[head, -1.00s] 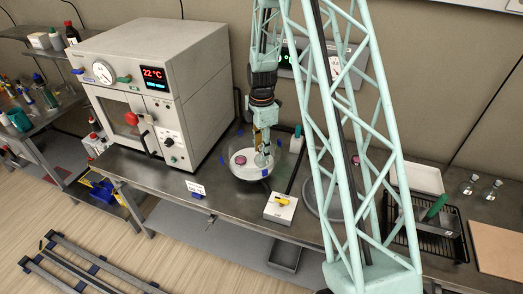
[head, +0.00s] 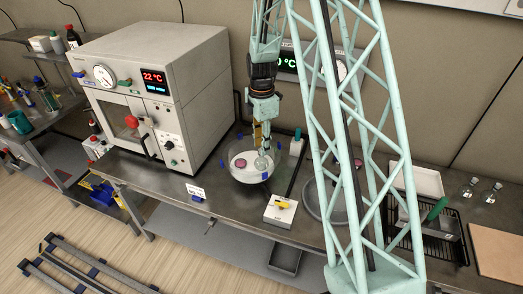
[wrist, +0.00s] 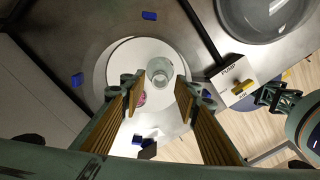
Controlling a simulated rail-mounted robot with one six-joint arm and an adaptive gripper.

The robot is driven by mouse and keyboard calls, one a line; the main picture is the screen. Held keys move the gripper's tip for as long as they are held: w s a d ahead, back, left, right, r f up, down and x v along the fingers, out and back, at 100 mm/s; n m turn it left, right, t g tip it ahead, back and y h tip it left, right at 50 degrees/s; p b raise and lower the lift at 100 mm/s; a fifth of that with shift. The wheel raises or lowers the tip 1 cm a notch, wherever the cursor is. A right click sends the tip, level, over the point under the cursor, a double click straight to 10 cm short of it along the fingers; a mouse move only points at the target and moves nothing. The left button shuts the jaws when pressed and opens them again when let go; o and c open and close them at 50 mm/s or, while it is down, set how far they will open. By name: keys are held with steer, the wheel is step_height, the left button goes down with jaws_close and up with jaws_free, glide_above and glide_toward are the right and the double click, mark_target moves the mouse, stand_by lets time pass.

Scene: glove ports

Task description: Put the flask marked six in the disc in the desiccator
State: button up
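A clear glass flask (head: 263,164) stands upright on the white disc (head: 240,171) inside the open desiccator bowl (head: 236,178). It also shows in the wrist view (wrist: 160,71), on the disc (wrist: 125,70), just beyond my fingertips. No number on it can be read. A small pink round thing (head: 241,162) sits on the same disc; one finger partly hides it in the wrist view (wrist: 141,98). My gripper (wrist: 155,84) is open, its two fingers wide apart with nothing held. In the head view my gripper (head: 260,143) hangs above the flask.
A box with a yellow handle (head: 281,208) stands in front of the desiccator. A clear glass dome (wrist: 265,14) lies to its right. The large oven (head: 160,90) is at left; two flasks (head: 480,188) stand at far right.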

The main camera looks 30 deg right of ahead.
step_height(320, 180, up, 8)
stand_by(0.5)
steer(key=shift+f, duration=0.1)
stand_by(0.5)
steer(key=s+a+r+m+t, duration=0.1)
steer(key=s+a+r+m, duration=0.3)
steer(key=s+a+r, duration=0.55)
steer(key=s+a+r+m+t, duration=0.1)
steer(key=s+a+r+m, duration=0.35)
steer(key=s+r, duration=0.85)
steer(key=s+a+r+m, duration=0.2)
steer(key=s, duration=0.5)
steer(key=s+a+r+m+t, duration=0.1)
steer(key=s+a+r+m, duration=0.1)
steer(key=s, duration=0.5)
steer(key=s+a+r+m+t, duration=0.1)
steer(key=s+a+r+m, duration=0.1)
steer(key=s+r+m, duration=0.2)
steer(key=s, duration=0.3)
